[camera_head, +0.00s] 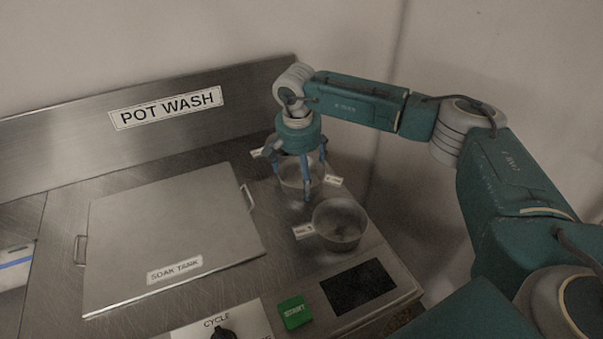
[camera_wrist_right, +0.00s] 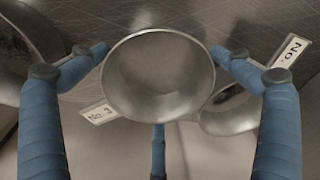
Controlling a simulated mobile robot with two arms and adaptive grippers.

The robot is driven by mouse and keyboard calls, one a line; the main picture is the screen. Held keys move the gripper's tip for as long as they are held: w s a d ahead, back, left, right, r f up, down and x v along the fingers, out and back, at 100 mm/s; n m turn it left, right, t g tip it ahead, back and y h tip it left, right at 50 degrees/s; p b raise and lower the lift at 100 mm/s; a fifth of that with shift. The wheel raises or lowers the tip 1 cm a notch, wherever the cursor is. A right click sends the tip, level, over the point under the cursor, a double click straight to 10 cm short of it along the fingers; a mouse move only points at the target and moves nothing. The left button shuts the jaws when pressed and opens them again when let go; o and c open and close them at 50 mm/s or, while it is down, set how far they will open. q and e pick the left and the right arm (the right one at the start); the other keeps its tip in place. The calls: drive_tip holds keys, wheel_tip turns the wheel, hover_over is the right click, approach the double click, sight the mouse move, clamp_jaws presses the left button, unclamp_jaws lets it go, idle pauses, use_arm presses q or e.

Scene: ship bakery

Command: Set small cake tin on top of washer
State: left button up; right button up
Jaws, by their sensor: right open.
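Several round metal tins with small number tags stand on the steel top of the pot wash unit (camera_head: 60,250). My right gripper (camera_head: 305,182) is open, pointing down, with its blue fingers around one tin (camera_head: 291,181). In the right wrist view this tin (camera_wrist_right: 160,75) sits centred between the fingers, looks empty, and a tag reading "No. 3" shows beside it. A second tin (camera_head: 340,224) stands just in front in the head view. Parts of other tins show at the left (camera_wrist_right: 22,48) and right (camera_wrist_right: 232,118) of the wrist view. My left gripper is out of view.
A flat soak tank lid (camera_head: 170,235) with side handles covers the middle of the counter. A green start button (camera_head: 295,312), a dark display (camera_head: 358,287) and a cycle knob (camera_head: 222,333) lie along the front. A steel backsplash and wall stand behind.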

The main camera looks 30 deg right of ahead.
wheel_tip(320, 180, up, 12)
drive_tip(key=s+a+b, duration=0.1)
drive_tip(key=b, duration=0.1)
drive_tip(key=shift+b, duration=0.4)
drive_tip(key=shift+f, duration=0.15)
